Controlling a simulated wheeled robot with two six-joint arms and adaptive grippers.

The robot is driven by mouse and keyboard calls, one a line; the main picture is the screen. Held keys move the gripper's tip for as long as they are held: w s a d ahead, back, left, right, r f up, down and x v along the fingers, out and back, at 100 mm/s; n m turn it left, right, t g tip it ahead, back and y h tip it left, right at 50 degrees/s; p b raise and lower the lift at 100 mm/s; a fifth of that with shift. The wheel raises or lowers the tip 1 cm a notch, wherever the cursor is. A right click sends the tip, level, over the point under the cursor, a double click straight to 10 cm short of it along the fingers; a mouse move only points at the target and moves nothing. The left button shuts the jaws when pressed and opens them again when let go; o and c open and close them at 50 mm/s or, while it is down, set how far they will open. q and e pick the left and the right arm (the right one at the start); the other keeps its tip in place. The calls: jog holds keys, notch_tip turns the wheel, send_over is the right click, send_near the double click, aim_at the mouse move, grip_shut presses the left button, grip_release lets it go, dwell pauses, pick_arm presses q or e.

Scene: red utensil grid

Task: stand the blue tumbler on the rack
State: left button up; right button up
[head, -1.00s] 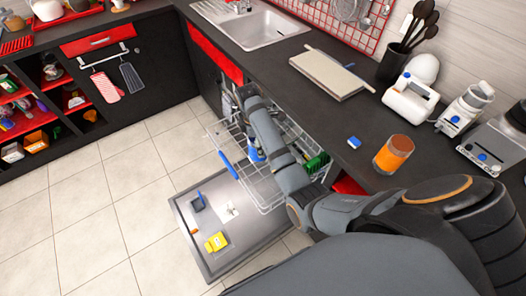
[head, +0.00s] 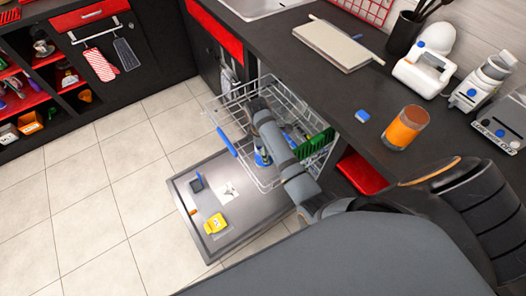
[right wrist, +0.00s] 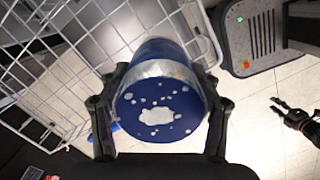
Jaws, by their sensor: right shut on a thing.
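My right gripper (right wrist: 160,115) is shut on the blue tumbler (right wrist: 158,108), with one finger on each side. The tumbler has a pale band, and a blue end with white spots faces the wrist camera. The white wire rack (right wrist: 62,62) lies behind the tumbler in that view; I cannot tell whether they touch. In the head view the tumbler (head: 262,158) shows as a small blue patch beside my right arm, over the pulled-out rack (head: 240,92). My right gripper is mostly hidden there. My left gripper (right wrist: 276,106) shows at the wrist view's right edge, too small to judge.
The open dishwasher door (head: 240,205) lies below the rack, with a yellow item (head: 214,223) on it. A green item (head: 314,144) stands at the rack's right side. An orange glass (head: 405,128) and a blue sponge (head: 362,116) sit on the counter (head: 290,65).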

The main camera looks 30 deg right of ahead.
jog(key=w+f, duration=0.1)
jog(key=f, duration=0.1)
jog(key=w+f, duration=0.2)
jog(key=shift+w+d+f+b, duration=0.15)
jog(key=shift+d+f+b, duration=0.05)
jog(key=shift+b, duration=0.2)
jog(key=shift+w+f+b, duration=0.15)
jog(key=shift+f+b, duration=0.15)
jog(key=shift+f, duration=1.4)
jog(key=o, duration=1.3)
jog(key=shift+f, duration=0.15)
jog(key=r, duration=0.4)
jog(key=a+r, duration=0.1)
jog(key=r, duration=0.3)
jog(key=r+p, duration=0.1)
jog(key=r, duration=0.3)
jog(key=shift+w+a+r, duration=0.15)
jog(key=shift+w+a, duration=0.05)
jog(key=shift+w, duration=0.05)
